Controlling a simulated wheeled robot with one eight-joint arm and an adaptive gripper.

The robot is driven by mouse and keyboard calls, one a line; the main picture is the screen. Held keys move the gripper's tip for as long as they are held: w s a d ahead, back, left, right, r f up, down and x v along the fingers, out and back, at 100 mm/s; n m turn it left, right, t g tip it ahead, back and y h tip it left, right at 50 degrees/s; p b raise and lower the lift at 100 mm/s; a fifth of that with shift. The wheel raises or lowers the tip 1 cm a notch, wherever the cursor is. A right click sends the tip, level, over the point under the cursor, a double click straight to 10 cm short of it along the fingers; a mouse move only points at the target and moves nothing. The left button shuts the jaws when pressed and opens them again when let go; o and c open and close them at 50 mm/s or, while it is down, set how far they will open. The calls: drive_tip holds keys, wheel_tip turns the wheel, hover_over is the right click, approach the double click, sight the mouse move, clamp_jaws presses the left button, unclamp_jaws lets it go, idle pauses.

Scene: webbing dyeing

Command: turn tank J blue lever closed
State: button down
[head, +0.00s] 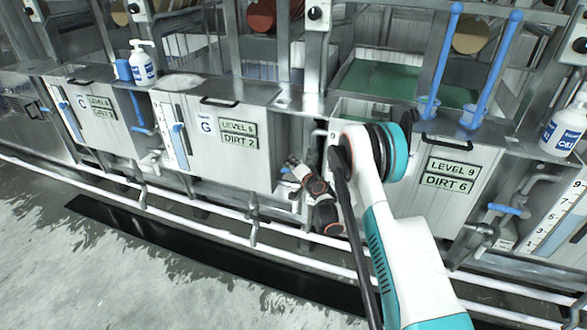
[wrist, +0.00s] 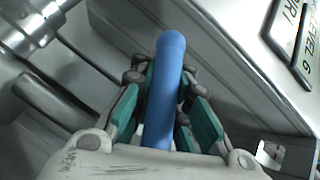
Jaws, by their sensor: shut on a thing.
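A blue lever (wrist: 165,90) stands between the teal-padded fingers of my gripper (wrist: 168,110) in the wrist view. My gripper is shut on it, and the lever's rounded end sticks out past the fingers. In the head view my gripper (head: 290,168) is low beside the right edge of the tank panel marked G (head: 228,150), with only a bit of blue lever (head: 285,170) showing there. No letter J is readable. My arm covers part of the neighbouring tank front. The lever's base and valve are hidden by the gripper.
White pipes (head: 190,207) run low along the tanks. A metal pipe (wrist: 35,30) and grey panel edges crowd the wrist view. Open floor (head: 100,270) lies in front.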

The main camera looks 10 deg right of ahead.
drive_tip(key=shift+w+a+r+m+t+y, duration=0.15)
drive_tip(key=shift+r+m+t+y, duration=0.15)
drive_tip(key=shift+r+m+t, duration=0.6)
drive_tip(key=shift+a+r+m+t+y, duration=0.1)
drive_tip(key=shift+r+m+t+y, duration=0.2)
drive_tip(key=shift+r+m+t, duration=0.55)
drive_tip(key=c, duration=1.5)
unclamp_jaws()
drive_tip(key=shift+r, duration=0.1)
